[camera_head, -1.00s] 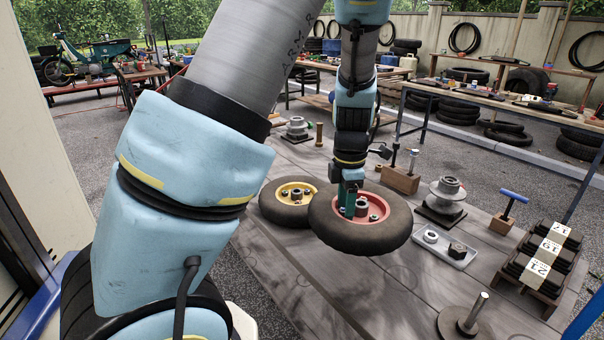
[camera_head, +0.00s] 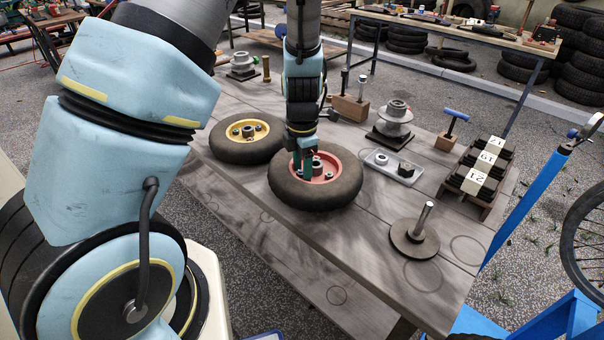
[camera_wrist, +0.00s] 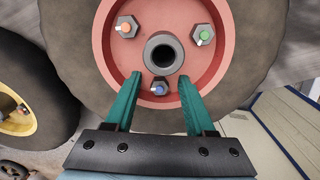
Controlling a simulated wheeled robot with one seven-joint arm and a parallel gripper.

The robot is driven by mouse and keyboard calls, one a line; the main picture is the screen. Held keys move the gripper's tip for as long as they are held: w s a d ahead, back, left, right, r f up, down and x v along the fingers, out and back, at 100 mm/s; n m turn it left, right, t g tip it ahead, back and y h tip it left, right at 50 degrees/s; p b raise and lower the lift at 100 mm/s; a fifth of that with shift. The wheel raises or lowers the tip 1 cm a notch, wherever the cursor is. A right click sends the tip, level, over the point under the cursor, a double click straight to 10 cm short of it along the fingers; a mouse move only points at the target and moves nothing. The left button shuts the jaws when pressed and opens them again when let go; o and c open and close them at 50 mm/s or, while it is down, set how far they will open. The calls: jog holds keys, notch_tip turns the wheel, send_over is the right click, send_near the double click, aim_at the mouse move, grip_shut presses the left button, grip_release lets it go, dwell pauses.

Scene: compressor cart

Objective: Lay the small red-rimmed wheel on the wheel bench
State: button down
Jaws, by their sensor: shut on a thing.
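The red-rimmed wheel (camera_head: 342,190) lies level over the wooden wheel bench (camera_head: 255,225), its rim face up. My gripper (camera_head: 303,170) points down into the rim and is shut on the wheel. In the wrist view, the gripper's green fingers (camera_wrist: 161,78) stand on either side of a blue-tipped stud, beside the central hub hole of the red rim (camera_wrist: 160,22). The wheel's underside is hidden, so I cannot tell whether it touches the bench. The yellow-rimmed wheel (camera_head: 222,153) lies close on its left and also shows in the wrist view (camera_wrist: 45,70).
Right of the wheel are a grey tray (camera_head: 408,178) with small parts, a disc with an upright post (camera_head: 412,245), a flanged hub (camera_head: 396,115) and a rack of numbered weights (camera_head: 480,178). The bench's front left is clear. A blue stand (camera_head: 535,200) stands beyond its right edge.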

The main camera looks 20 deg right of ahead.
jog(key=shift+f, duration=0.45)
jog(key=shift+c, duration=1.2)
grip_release()
jog(key=shift+f, duration=0.1)
notch_tip(320, 180, up, 12)
jog(key=s+a+r+m, duration=0.1)
jog(key=a+r+m, duration=0.1)
jog(key=a+m, duration=0.8)
jog(key=s+a+r+m+t, duration=0.1)
jog(key=s+a+r+m, duration=0.1)
jog(key=a+m, duration=0.8)
jog(key=a, duration=0.5)
jog(key=shift+a+t, duration=0.15)
jog(key=shift+t, duration=0.15)
jog(key=shift+w, duration=0.1)
